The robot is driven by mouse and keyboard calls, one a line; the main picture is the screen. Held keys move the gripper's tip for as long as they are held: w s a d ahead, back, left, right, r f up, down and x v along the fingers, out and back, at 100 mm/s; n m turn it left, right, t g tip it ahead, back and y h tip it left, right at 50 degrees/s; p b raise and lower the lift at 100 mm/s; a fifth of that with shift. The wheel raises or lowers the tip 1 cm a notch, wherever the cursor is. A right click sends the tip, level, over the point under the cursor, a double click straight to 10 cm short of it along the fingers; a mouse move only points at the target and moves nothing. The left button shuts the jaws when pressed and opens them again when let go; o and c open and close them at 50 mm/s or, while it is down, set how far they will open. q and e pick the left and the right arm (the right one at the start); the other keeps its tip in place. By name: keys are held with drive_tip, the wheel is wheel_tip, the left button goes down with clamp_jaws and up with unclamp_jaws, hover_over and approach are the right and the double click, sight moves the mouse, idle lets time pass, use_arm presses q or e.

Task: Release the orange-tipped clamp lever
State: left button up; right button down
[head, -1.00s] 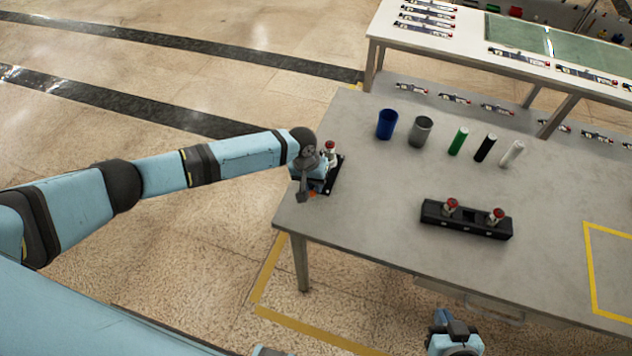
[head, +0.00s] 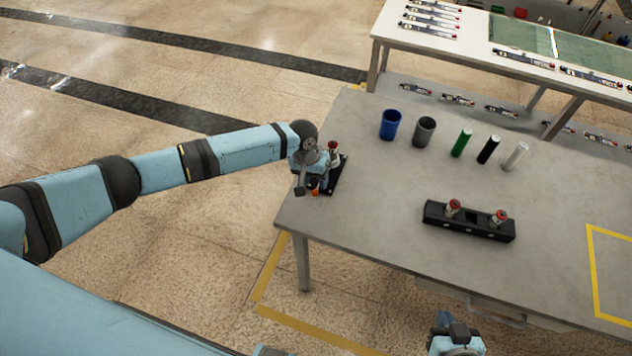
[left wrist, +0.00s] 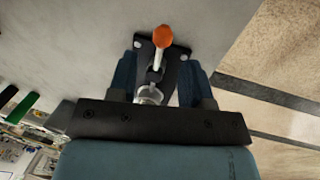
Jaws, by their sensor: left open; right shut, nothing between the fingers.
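The orange-tipped clamp lever (left wrist: 163,37) stands out in the left wrist view, its pale shaft running down between my finger pads. In the head view its orange tip (head: 315,184) shows small beside my left gripper (head: 307,188). The lever belongs to a clamp on a black base plate (head: 338,177) near the table's left corner. My left gripper (left wrist: 160,70) is open, with one dark blue finger on each side of the lever; contact is not clear. My right gripper (head: 457,345) is shut and empty, low in the head view in front of the table.
A black fixture (head: 468,223) with two red-topped posts lies on the grey table (head: 380,220). A blue cup (head: 390,125), a grey cup (head: 424,131) and green, black and white cylinders stand behind. A yellow outline (head: 592,270) marks the right side.

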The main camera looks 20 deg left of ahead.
use_arm(q)
wheel_tip(320, 180, up, 12)
drive_tip(key=a, duration=0.2)
drive_tip(key=shift+a+f+b, duration=0.15)
drive_tip(key=shift+b, duration=0.3)
